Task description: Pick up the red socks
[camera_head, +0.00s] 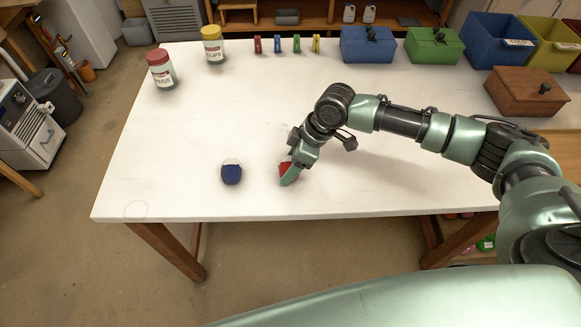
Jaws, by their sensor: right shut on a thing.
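The red socks (285,168) form a small red bundle near the front of the white table (180,190). My right gripper (288,175) comes in from the right and is shut on the red socks. The fingers hide part of the bundle, and I cannot tell whether it touches the tabletop. A dark blue bundle with a pale top (231,175) sits a little to the left of the gripper, apart from it. My left gripper is not in view.
A red-lidded jar (162,70) and a yellow-lidded jar (213,45) stand at the back left. Several small coloured pieces, a blue box (367,47), a green box (433,47) and a brown box (526,95) line the back and right.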

